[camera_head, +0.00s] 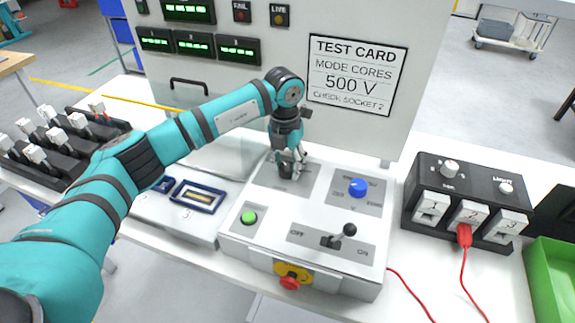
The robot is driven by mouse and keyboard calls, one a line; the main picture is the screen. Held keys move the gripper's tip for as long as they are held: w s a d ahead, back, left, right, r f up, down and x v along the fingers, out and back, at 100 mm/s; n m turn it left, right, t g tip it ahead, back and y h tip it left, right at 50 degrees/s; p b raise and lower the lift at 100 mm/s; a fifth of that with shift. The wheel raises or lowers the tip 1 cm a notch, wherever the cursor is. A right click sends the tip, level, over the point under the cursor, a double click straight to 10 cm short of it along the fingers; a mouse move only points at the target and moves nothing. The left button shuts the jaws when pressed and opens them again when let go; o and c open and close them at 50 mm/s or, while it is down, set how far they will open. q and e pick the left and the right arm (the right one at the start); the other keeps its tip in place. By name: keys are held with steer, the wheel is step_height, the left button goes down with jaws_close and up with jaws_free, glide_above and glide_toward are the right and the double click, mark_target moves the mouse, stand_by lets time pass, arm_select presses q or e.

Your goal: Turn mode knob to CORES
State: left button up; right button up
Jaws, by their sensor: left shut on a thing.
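The white control box (235,242) stands on the bench in front of the panel. My left gripper (287,170) points down at the box's back left plate and is shut on the dark mode knob (285,172), which the fingers mostly cover. The knob's labels are hidden or too small to read. The test card (357,75) on the panel reads MODE CORES, 500 V, CHECK SOCKET 2. My right gripper is not in view.
The box also carries a blue knob (358,187), a green button (248,218), a black lever (347,231) and a red stop button (289,282). A black socket box (425,175) with a red plug (464,235) stands right, beside a green bin (550,275).

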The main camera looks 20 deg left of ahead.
mark_target(285, 165)
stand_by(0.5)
arm_select(q)
steer(key=o, duration=1.1)
steer(key=shift+o, duration=0.2)
step_height(285, 165, up, 12)
steer(key=shift+a, duration=0.25)
